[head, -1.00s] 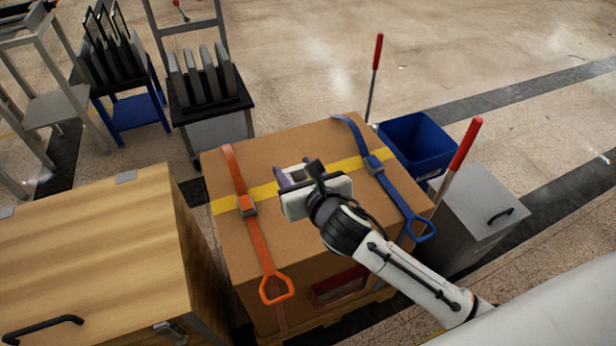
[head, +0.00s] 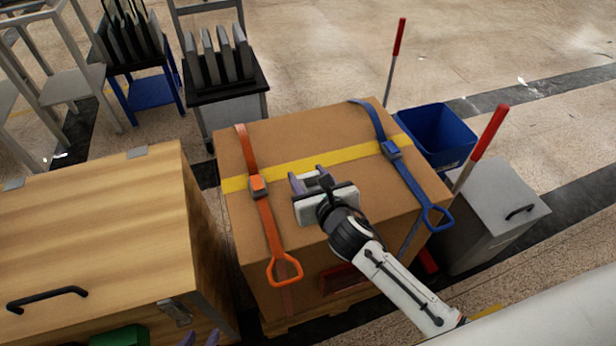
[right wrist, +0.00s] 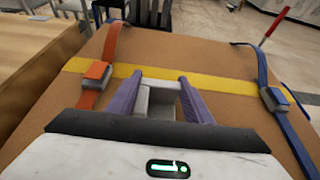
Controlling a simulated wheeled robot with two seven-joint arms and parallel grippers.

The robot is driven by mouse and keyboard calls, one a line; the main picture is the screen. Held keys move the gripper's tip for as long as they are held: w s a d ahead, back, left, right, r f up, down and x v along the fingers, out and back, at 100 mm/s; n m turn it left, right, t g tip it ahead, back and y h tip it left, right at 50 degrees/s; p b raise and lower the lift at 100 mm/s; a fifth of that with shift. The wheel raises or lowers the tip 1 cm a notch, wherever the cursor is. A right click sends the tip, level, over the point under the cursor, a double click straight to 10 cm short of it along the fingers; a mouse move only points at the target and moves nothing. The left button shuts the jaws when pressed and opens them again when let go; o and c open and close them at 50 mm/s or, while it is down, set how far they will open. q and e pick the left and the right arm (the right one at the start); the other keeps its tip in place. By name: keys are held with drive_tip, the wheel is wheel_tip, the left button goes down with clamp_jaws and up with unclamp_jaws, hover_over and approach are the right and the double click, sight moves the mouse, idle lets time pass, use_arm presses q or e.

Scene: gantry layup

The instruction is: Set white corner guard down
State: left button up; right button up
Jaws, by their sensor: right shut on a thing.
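My right gripper (head: 309,179) is over the top of the strapped cardboard box (head: 325,140), between the orange strap (head: 260,190) and the blue strap (head: 390,149). In the right wrist view, its purple fingers (right wrist: 157,90) are shut on the white corner guard (right wrist: 155,104), which looks pale grey. The guard lies near the yellow stripe (right wrist: 225,83). Whether it touches the box top is hard to tell. My left gripper (head: 200,339) shows only as two purple fingertips at the bottom edge, apart with nothing seen between them.
A wooden crate (head: 90,225) with a black handle stands left of the box. A blue bin (head: 437,138), a grey cabinet (head: 495,205) and red-tipped poles (head: 480,148) stand to the right. Racks with dark panels (head: 222,75) stand behind. Much of the box top is bare.

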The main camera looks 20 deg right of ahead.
drive_tip(key=o, duration=1)
drive_tip(key=shift+f, duration=0.1)
drive_tip(key=shift+s+r, duration=0.25)
drive_tip(key=shift+s, duration=0.05)
drive_tip(key=p+v, duration=0.2)
drive_tip(key=v, duration=0.9)
drive_tip(key=shift+s+r, duration=0.15)
